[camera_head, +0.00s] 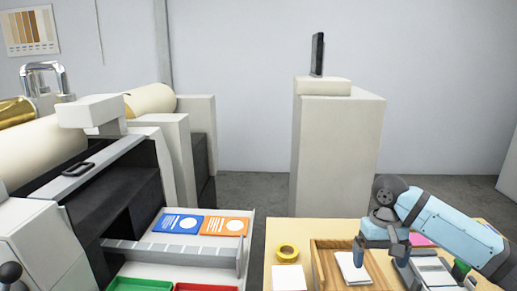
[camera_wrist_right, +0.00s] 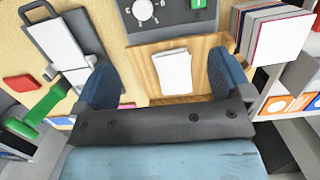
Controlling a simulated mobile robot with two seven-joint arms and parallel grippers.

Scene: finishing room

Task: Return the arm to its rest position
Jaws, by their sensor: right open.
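My right arm comes in from the right in the head view, over the wooden table (camera_head: 258,268). My right gripper (camera_head: 380,250) points down above the table, with its fingers apart and nothing between them. In the right wrist view the two blue fingers of the gripper (camera_wrist_right: 165,78) stand wide apart. A stack of white paper (camera_wrist_right: 173,72) in a shallow wooden tray (camera_wrist_right: 142,72) shows between and beyond them. The tray (camera_head: 322,268) and paper (camera_head: 352,268) also show in the head view, partly behind the gripper. My left gripper is not in view.
An open drawer (camera_head: 240,236) holds blue (camera_head: 179,222) and orange (camera_head: 224,226) packets. Green (camera_head: 140,285) and red (camera_head: 205,288) trays sit in front. A grey device (camera_wrist_right: 172,15) and stacked sheets (camera_wrist_right: 262,32) show in the wrist view.

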